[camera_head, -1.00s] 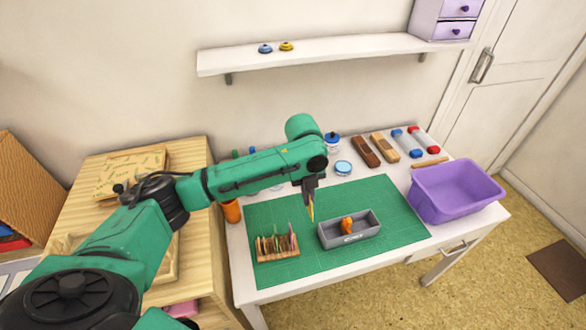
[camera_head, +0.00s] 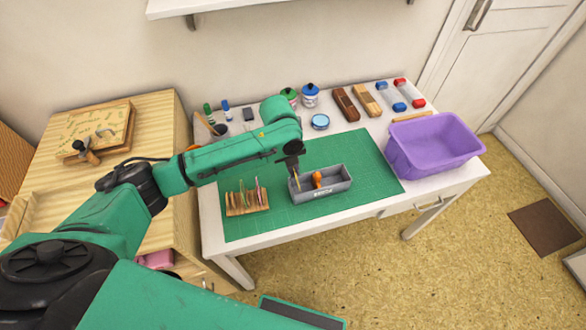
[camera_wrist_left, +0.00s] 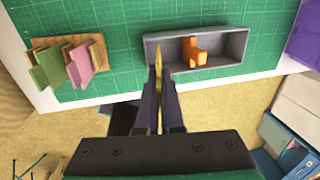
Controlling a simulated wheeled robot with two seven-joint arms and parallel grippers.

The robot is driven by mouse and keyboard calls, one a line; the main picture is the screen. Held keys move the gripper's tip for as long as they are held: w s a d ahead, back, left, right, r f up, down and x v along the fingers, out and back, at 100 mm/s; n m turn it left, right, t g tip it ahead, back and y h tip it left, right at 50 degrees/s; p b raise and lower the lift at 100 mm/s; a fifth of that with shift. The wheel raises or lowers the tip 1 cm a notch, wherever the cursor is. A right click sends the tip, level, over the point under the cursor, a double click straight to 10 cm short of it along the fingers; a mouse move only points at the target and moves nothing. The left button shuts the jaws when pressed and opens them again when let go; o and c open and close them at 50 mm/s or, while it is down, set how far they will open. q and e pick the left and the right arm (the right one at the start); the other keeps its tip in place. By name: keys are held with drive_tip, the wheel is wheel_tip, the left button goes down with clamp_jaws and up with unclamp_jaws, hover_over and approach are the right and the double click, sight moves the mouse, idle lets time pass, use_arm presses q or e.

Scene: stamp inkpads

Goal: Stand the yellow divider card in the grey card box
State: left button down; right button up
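The yellow divider card (camera_head: 296,181) is a thin upright piece, seen nearly edge-on. My left gripper (camera_head: 292,167) is shut on it; the card also shows between the fingertips in the left wrist view (camera_wrist_left: 158,58). The grey card box (camera_head: 335,186) is an open rectangular tray on the green mat. The card is at the box's left end, its lower part seemingly within the walls; I cannot tell whether it touches the floor of the box. An orange object (camera_head: 317,179) sits in the box, right of the card (camera_wrist_left: 192,50). My right gripper is not in view.
A wooden rack (camera_head: 247,209) with several coloured cards stands left of the box. A purple bin (camera_head: 435,150) is at the right of the table. Jars, wooden blocks and stamps line the back. The green mat (camera_head: 370,160) is clear around the box.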

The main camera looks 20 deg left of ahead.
use_arm(q)
wheel_tip(320, 180, down, 6)
drive_tip(key=shift+a+b, duration=0.15)
drive_tip(key=shift+b, duration=1.05)
drive_tip(key=shift+s, duration=0.25)
drive_tip(key=c, duration=1)
unclamp_jaws()
drive_tip(key=shift+f, duration=0.15)
drive_tip(key=shift+s, duration=0.15)
